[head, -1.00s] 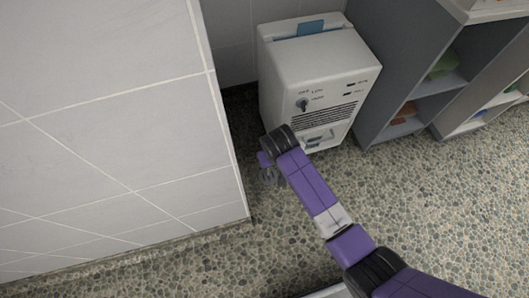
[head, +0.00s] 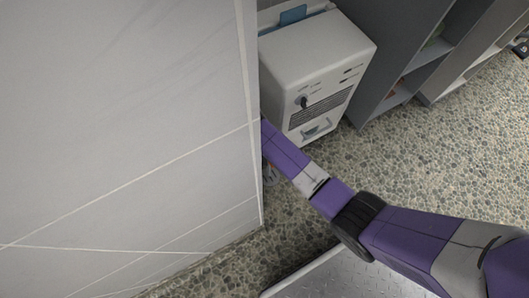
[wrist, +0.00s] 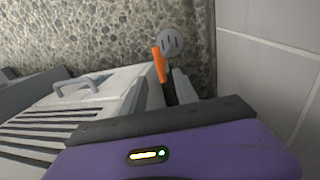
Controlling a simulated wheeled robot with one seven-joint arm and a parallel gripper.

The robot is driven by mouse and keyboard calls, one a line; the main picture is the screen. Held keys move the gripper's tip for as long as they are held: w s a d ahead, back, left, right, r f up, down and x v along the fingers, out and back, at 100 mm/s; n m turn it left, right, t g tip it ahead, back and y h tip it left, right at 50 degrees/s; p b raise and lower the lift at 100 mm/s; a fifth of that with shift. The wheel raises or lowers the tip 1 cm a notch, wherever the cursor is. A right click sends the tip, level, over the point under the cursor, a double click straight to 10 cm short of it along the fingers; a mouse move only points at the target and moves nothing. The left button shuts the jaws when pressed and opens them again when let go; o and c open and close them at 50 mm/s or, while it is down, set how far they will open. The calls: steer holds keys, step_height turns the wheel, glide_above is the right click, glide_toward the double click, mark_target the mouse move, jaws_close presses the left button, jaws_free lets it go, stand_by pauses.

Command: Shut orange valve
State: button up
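In the wrist view, the orange valve handle (wrist: 159,65) is a short bar standing beside a round grey disc (wrist: 170,42) above the pebbled floor. My gripper (wrist: 174,98) is in the lower part of that view, its purple and black body filling the bottom. Dark and light grey parts stick up between its body and the orange handle. I cannot tell which are fingers, nor whether they touch the handle. In the head view the valve does not show, and my gripper is mostly hidden behind the tiled wall's edge.
A white machine (head: 320,60) with a knob and vents stands beyond the wall edge; its slatted front and handle show in the wrist view (wrist: 90,100). The tiled wall (head: 130,130) is close on the left. Grey shelves (head: 400,50) stand right. Pebbled floor (head: 440,150) is open at right.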

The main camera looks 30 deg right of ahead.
steer(key=f+b, duration=0.1)
steer(key=f, duration=0.1)
steer(key=d+f+b, duration=0.1)
steer(key=f, duration=0.2)
steer(key=shift+f+b, duration=0.35)
steer(key=shift+c, duration=0.3)
jaws_close()
